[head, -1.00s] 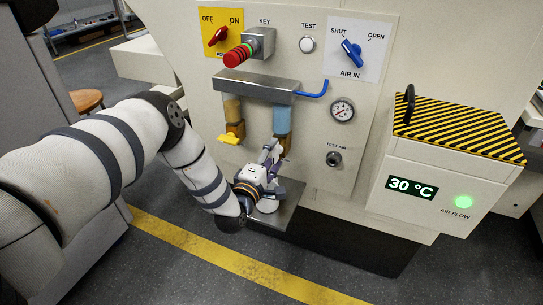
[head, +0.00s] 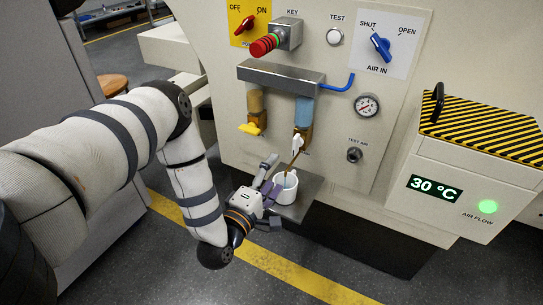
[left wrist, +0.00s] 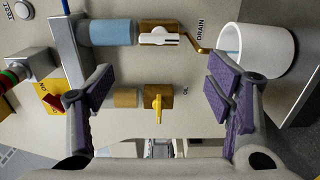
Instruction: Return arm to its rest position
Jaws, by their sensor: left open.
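My left gripper (head: 270,192) is open and empty, at the lower middle of the head view, in front of the machine panel. Its two purple-padded fingers (left wrist: 160,98) stand wide apart in the left wrist view, with nothing between the pads. A white mug (head: 288,193) stands on the metal shelf (head: 312,192) just beyond the fingers; I cannot tell if they touch it. The mug also shows in the left wrist view (left wrist: 270,50), at the top right beyond one finger. My left arm comes in from the left, bent at the elbow. My right gripper is not in view.
Above the shelf hang a blue bowl (head: 304,108) with a white-handled drain valve (left wrist: 158,39) and a tan bowl (head: 256,101) with a yellow-handled valve (head: 250,129). A striped box (head: 465,150) juts out right. The floor (head: 165,240) below is clear.

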